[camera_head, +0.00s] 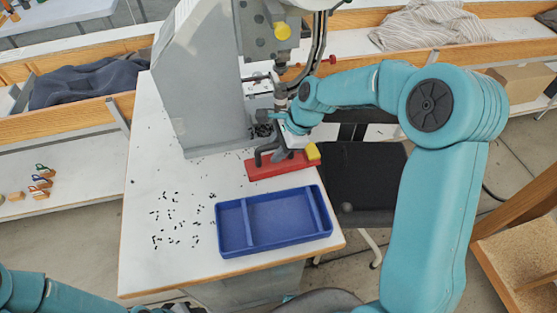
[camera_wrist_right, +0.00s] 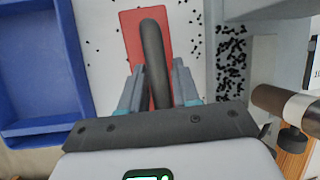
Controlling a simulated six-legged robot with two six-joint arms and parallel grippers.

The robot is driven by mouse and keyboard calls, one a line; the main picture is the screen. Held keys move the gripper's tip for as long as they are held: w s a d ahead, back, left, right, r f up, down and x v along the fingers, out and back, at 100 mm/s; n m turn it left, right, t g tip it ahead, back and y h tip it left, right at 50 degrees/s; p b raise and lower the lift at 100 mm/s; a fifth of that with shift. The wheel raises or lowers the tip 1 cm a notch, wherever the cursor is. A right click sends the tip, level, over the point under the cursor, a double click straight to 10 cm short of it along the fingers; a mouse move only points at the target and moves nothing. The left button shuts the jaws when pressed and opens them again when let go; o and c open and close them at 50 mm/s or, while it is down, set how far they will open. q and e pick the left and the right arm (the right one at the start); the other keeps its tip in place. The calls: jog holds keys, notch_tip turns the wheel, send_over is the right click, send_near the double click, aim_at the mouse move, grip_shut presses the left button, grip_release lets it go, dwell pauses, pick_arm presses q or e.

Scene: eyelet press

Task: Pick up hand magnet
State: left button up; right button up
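The hand magnet is a red bar (camera_head: 270,168) with a dark arched handle and a yellow block at its right end. It lies on the white table behind the blue tray. In the right wrist view the red base (camera_wrist_right: 130,35) and black handle (camera_wrist_right: 153,50) show in front of the gripper. My right gripper (camera_head: 284,152) is down at the handle; in the wrist view its fingers (camera_wrist_right: 158,68) stand either side of the handle, apart, with narrow gaps. The part of the handle nearest the palm is hidden.
The blue tray (camera_head: 225,227) with dividers stands at the table's front, just before the magnet. Small black eyelets (camera_head: 170,220) lie scattered on the left of the table. The grey press (camera_head: 205,85) rises behind the magnet. A dark chair (camera_head: 365,180) stands right of the table.

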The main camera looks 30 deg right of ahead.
jog(key=shift+w, duration=0.1)
grip_shut()
